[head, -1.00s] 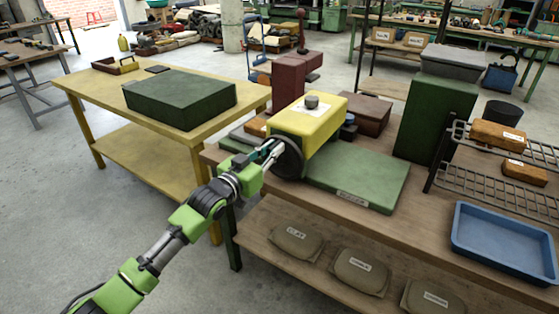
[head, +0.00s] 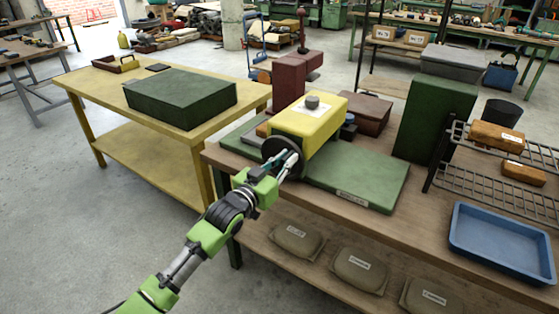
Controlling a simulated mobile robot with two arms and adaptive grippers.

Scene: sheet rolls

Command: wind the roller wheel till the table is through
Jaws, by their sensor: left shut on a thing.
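The sheet roller is a yellow housing (head: 309,119) with a grey knob on top, standing on the wooden bench. Its dark roller wheel (head: 272,147) is on the near left face. The green table (head: 362,174) is a flat slab passing under the housing. A long part of it lies to the right, and a shorter part (head: 243,128) shows to the left. My left gripper (head: 284,162) is shut at the front of the wheel, at its lower right side. The gripped part is hidden by the fingers, and it appears to be the wheel's handle. My right gripper is not in view.
A tall green block (head: 435,119), a wire rack (head: 490,183) and a blue tray (head: 505,240) stand to the right on the bench. Reddish blocks (head: 289,80) are behind the roller. A yellow table (head: 95,85) with a green box (head: 180,97) stands left.

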